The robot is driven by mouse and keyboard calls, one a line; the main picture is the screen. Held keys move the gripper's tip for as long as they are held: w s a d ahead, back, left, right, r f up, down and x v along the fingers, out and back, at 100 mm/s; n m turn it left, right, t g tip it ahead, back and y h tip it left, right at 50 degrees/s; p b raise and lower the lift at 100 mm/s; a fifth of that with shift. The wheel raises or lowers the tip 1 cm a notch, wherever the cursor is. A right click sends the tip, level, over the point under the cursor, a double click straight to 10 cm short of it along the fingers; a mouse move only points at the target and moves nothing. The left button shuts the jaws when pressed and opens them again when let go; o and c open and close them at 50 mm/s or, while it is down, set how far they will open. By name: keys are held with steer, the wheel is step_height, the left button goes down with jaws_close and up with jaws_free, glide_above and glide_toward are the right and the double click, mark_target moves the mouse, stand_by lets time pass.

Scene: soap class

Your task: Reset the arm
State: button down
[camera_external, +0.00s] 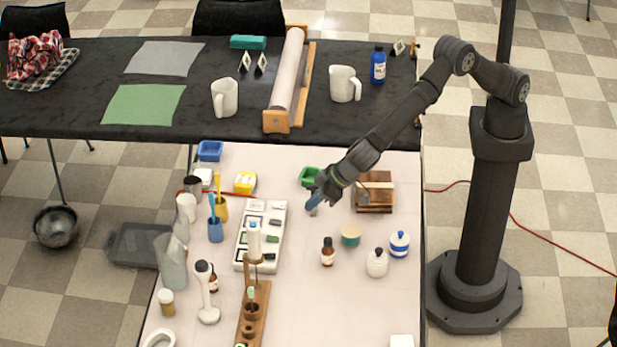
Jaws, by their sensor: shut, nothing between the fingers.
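My gripper (313,205) is at the end of my arm, which reaches in from the right side. It hangs over the middle of the pale table (330,290), left of the wooden block stack. The fingers are small in this view; they are shut and hold nothing. The green container (309,176) is just behind the gripper and partly hidden by my wrist.
A wooden block stack (374,193), a brown bottle (327,252), a teal cup (351,235) and white jars (377,262) stand to the right. A white mold tray (262,232) lies left of the gripper. A black table (60,105) is behind. The front right of the pale table is mostly clear.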

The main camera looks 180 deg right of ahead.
steer(key=shift+d, duration=0.1)
steer(key=d+f, duration=0.6)
steer(key=d, duration=0.2)
steer(key=shift+d, duration=0.15)
stand_by(0.5)
steer(key=shift+f, duration=0.15)
